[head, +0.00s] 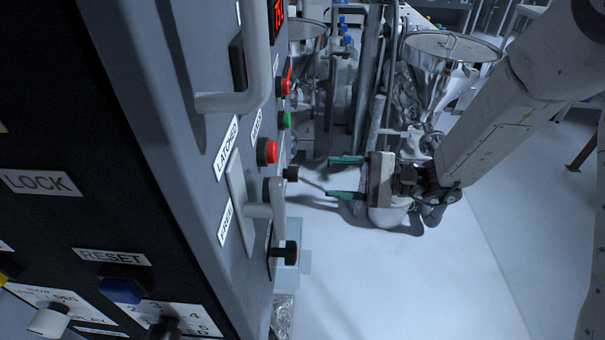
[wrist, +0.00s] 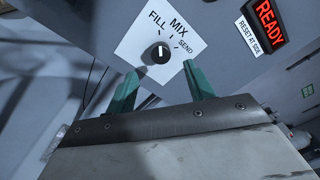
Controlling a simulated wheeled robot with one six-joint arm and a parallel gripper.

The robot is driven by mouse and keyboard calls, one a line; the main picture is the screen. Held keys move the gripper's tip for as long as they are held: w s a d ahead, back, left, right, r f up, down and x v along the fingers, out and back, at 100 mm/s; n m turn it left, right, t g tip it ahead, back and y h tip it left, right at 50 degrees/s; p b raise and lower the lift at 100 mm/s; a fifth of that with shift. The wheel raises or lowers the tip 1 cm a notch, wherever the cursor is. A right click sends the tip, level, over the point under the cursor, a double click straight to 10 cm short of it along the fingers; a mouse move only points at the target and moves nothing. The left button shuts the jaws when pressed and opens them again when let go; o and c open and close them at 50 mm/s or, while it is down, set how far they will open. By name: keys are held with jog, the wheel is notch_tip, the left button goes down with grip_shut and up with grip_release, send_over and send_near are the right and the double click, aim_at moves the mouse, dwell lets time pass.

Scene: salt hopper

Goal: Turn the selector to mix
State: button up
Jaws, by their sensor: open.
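The selector is a black round knob (wrist: 162,53) with a white pointer line, on a white plate (wrist: 138,50) marked FILL, MIX and SEND in the wrist view. The line stands about upright in that picture, between the words FILL and MIX; I cannot tell exactly which mark it meets. In the head view a black knob (head: 291,174) sticks out from the panel's side, facing my gripper (head: 332,177). My gripper, with two green fingers, is open and empty. In the wrist view its fingertips (wrist: 159,72) lie either side of the line to the knob, short of it.
A lit READY sign (wrist: 265,22) is beside the selector. Steel hoppers (head: 440,75) stand behind; floor in front is clear.

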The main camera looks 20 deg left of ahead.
aim_at(293, 174)
jog(key=s+a, duration=0.1)
jog(key=a, duration=0.6)
jog(key=shift+s+a+f, duration=0.15)
jog(key=shift+a, duration=0.25)
jog(key=c, duration=1)
